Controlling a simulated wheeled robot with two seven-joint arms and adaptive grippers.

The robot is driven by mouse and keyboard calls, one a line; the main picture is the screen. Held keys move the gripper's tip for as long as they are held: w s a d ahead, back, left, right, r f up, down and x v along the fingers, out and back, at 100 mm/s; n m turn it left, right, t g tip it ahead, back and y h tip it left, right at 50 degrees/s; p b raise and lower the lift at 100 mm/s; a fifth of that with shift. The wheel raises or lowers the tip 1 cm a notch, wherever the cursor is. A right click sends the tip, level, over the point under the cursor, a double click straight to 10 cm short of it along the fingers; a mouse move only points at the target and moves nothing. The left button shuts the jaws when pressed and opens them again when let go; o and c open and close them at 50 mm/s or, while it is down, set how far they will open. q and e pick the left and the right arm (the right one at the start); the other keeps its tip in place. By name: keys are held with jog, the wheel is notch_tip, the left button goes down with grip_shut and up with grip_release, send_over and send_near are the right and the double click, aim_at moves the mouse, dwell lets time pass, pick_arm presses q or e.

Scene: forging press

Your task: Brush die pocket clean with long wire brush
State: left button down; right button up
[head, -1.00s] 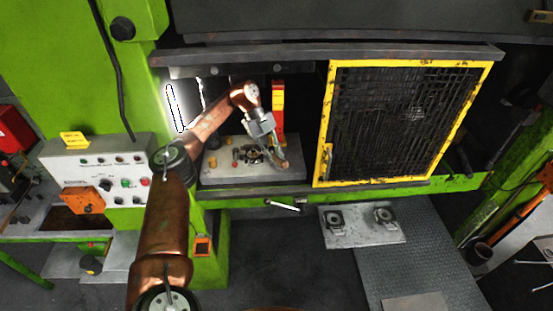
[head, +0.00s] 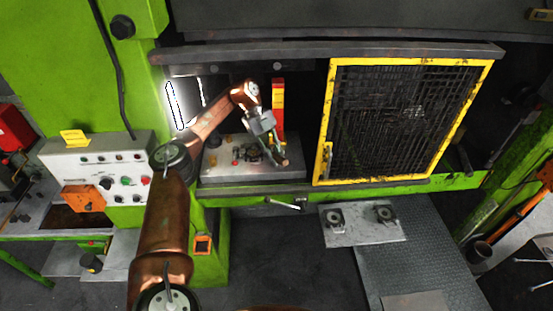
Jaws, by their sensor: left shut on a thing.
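The lower die (head: 225,172) is a grey block inside the press opening, with a dark pocket (head: 250,154) in its top face. My left gripper (head: 279,153) reaches in over the right part of the die, beside the pocket. It is shut on what seems to be the long wire brush (head: 285,162), of which only a small part shows. The gripper and wrist hide most of the brush, and I cannot tell whether its bristles touch the pocket. My right gripper is out of view.
A yellow-framed mesh guard (head: 325,120) stands right of the opening. A red and yellow post (head: 278,100) rises behind the gripper. A control panel (head: 110,158) is at left. A plate with two round fittings (head: 350,234) lies below. The dark floor (head: 270,255) is clear in front.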

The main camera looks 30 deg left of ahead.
pick_arm(q)
jog(key=shift+w, duration=0.15)
dwell(0.3)
jog(key=shift+s+d, duration=0.35)
jog(key=shift+s, duration=0.25)
jog(key=shift+w, duration=0.1)
jog(key=shift+w+a, duration=0.4)
jog(key=shift+w, duration=0.1)
jog(key=shift+s, duration=0.1)
jog(key=shift+s+d, duration=0.4)
jog(key=shift+s, duration=0.1)
jog(key=shift+w, duration=0.1)
dwell(0.4)
jog(key=shift+w+a, duration=0.35)
jog(key=shift+w, duration=0.15)
